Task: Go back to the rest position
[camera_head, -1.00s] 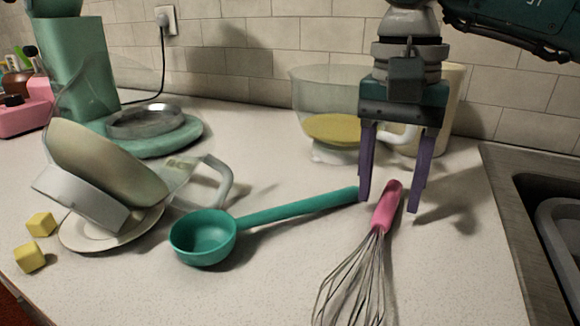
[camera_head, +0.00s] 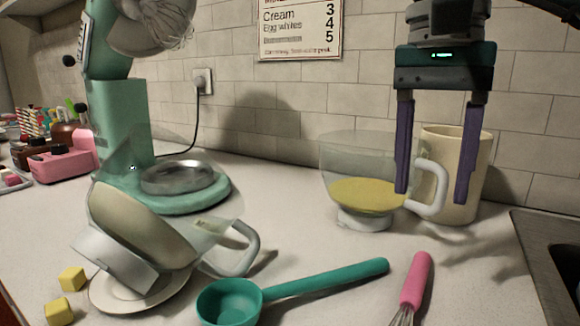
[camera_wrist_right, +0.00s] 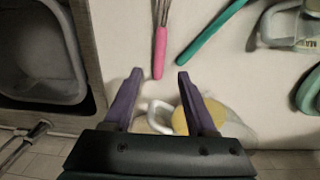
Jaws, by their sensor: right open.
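My right gripper (camera_head: 435,195) is open and empty in the head view. It hangs in the air in front of a cream mug (camera_head: 468,160) and the right side of a clear bowl (camera_head: 340,160) with yellow contents. In the right wrist view, the two purple fingers of my right gripper (camera_wrist_right: 157,78) are spread with nothing between them. A pink-handled whisk (camera_head: 415,280) lies on the counter; its handle also shows in the right wrist view (camera_wrist_right: 160,55). My left gripper is not in view.
A teal ladle (camera_head: 325,281) lies left of the whisk. A tilted clear-walled bowl (camera_head: 150,225) rests on a small plate (camera_head: 110,298), with yellow cubes (camera_head: 72,279) beside it. A green stand mixer (camera_head: 120,120) stands behind. A sink (camera_head: 555,260) is at the right.

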